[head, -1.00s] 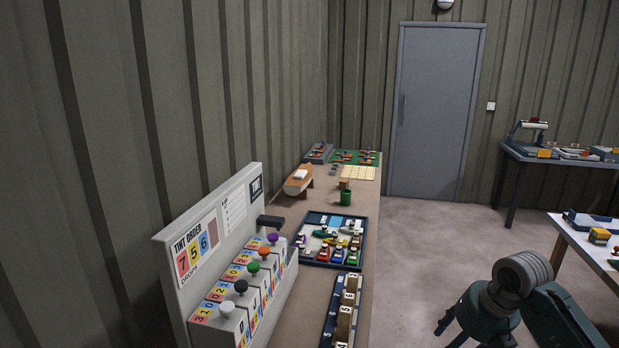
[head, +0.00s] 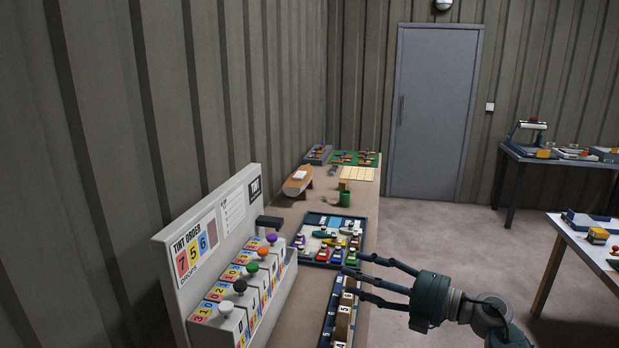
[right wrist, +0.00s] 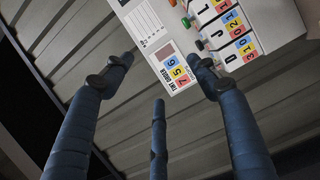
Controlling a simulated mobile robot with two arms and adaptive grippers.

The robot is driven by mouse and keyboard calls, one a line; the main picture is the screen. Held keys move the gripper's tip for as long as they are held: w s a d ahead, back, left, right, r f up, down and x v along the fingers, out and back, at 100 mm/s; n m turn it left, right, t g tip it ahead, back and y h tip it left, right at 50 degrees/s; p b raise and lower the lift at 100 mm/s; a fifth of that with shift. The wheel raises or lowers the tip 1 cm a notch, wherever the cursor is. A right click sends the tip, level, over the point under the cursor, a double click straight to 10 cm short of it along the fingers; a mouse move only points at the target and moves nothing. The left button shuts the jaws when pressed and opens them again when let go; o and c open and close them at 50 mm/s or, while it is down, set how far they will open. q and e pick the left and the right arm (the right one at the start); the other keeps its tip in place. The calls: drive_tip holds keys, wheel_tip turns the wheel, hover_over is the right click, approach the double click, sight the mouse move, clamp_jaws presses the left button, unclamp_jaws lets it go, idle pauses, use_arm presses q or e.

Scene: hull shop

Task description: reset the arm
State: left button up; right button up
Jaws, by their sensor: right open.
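My right gripper (head: 358,279) reaches in from the lower right in the head view. Its dark fingers are spread open and empty, pointing left above the bench's right edge, near the numbered block rack (head: 343,312). In the right wrist view the fingers (right wrist: 160,80) are apart with nothing between them. Beyond them lies the tint order dispenser (right wrist: 172,68), which also stands at the left of the bench in the head view (head: 222,245). My left gripper is in neither view.
The bench (head: 305,210) runs along the corrugated wall. A tray of small coloured pieces (head: 364,232), a green cup (head: 345,199) and a wooden boat hull (head: 298,181) stand on it. Other tables (head: 575,170) are at the right. The floor (head: 430,225) between is open.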

drive_tip(key=w+d+r+m+t+h, duration=0.5)
drive_tip(key=w+d+r+m+t, duration=0.2)
drive_tip(key=d+r+m+t, duration=0.55)
drive_tip(key=w+d+f+m+h, duration=0.4)
drive_tip(key=d+m+h, duration=0.6)
drive_tip(key=s+f+m+g+h+b, duration=0.1)
drive_tip(key=s+f+m+g, duration=0.2)
drive_tip(key=f, duration=1.5)
drive_tip(key=s+f+g+b, duration=0.2)
drive_tip(key=f+g, duration=0.3)
drive_tip(key=f, duration=1.3)
drive_tip(key=s+a+f+g+b, duration=0.2)
drive_tip(key=s+f+g, duration=0.1)
drive_tip(key=s+f, duration=1.3)
drive_tip(key=s+a+f+g+b, duration=0.25)
drive_tip(key=s+f, duration=0.85)
drive_tip(key=f, duration=0.9)
drive_tip(key=s+a+f+g, duration=0.2)
drive_tip(key=s+f, duration=0.3)
drive_tip(key=s, duration=0.8)
drive_tip(key=s+a+f+g+b, duration=0.1)
drive_tip(key=s+f, duration=0.5)
drive_tip(key=s, duration=0.7)
drive_tip(key=s+a+f+g+y+b, duration=0.1)
drive_tip(key=s+f+g, duration=0.3)
drive_tip(key=s, duration=0.9)
drive_tip(key=shift+a+f, duration=0.7)
drive_tip(key=shift+a, duration=0.2)
